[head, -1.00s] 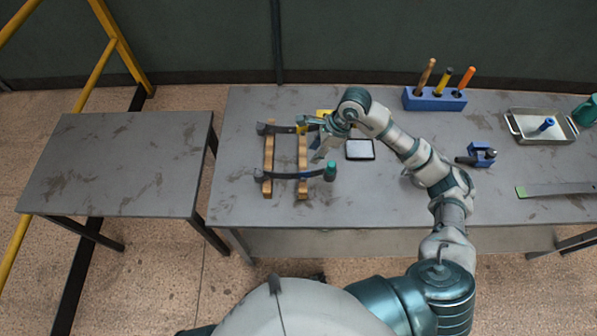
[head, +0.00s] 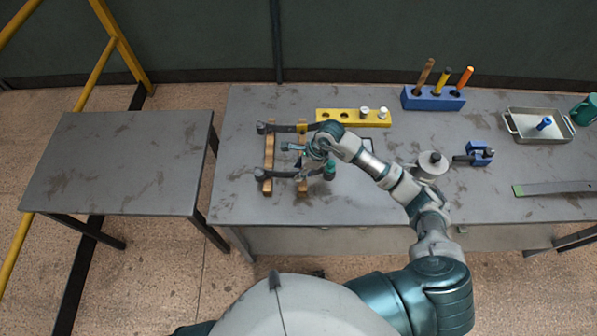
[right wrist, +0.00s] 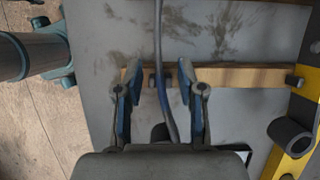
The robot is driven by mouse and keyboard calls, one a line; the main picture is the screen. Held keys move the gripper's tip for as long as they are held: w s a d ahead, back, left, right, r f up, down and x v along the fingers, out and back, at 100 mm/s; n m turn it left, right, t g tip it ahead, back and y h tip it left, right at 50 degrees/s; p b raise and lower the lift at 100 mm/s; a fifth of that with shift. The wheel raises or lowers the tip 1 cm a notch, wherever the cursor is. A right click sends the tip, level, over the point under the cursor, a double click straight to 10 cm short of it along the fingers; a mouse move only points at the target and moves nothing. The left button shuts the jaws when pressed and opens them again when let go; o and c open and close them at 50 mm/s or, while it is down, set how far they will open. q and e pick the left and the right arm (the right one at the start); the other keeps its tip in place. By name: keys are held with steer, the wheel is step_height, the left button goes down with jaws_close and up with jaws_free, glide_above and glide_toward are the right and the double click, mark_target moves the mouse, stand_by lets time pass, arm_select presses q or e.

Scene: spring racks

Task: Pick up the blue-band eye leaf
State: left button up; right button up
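The blue-band eye leaf (head: 283,175) is a dark strip with a rolled eye at its left end, lying across two wooden rails on the near side of the rack. In the right wrist view it runs upright in the picture, with its blue band (right wrist: 172,110) between my fingers. My right gripper (head: 291,149) (right wrist: 160,105) is open, one finger on each side of the leaf with a gap to both. The gripper and forearm hide part of the leaf in the head view. My left gripper is not in view.
A yellow-band leaf (head: 280,128) lies parallel on the far side of the rails (right wrist: 240,77). A yellow holed block (head: 353,123) is behind it. The left table (head: 120,160) is bare.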

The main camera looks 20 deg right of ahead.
steer(key=shift+d, duration=0.2)
jaws_close()
steer(key=shift+d, duration=0.1)
steer(key=shift+r, duration=0.1)
